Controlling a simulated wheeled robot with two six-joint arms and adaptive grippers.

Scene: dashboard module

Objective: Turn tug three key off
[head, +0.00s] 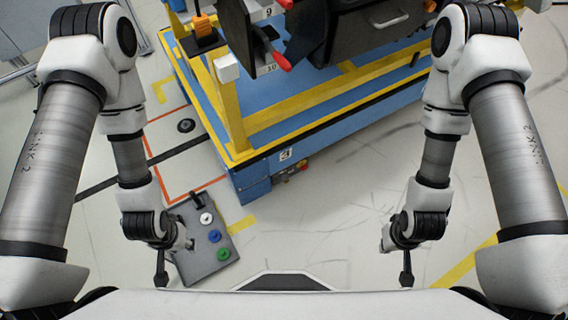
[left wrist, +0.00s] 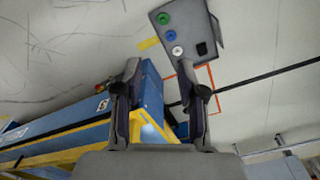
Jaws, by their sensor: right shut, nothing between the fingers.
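A grey control panel (head: 200,248) lies below my left arm in the head view. It carries a white button (head: 206,218), a blue button (head: 214,236), a green button (head: 223,254) and a black knob-like part (head: 197,199); I cannot tell whether that part is a key. The panel also shows at the top of the left wrist view (left wrist: 194,17). A blue and yellow cart (head: 250,165) bears a "3" label (head: 285,155). My left gripper (head: 161,272) is open and empty beside the panel; its spread fingers (left wrist: 158,70) show in the wrist view. My right gripper (head: 406,272) is shut and empty.
Dark equipment (head: 355,35) and red-handled levers (head: 282,61) sit on the cart at the top. A yellow post (head: 230,105) rises from its near corner. The floor (head: 330,220) between my arms is clear.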

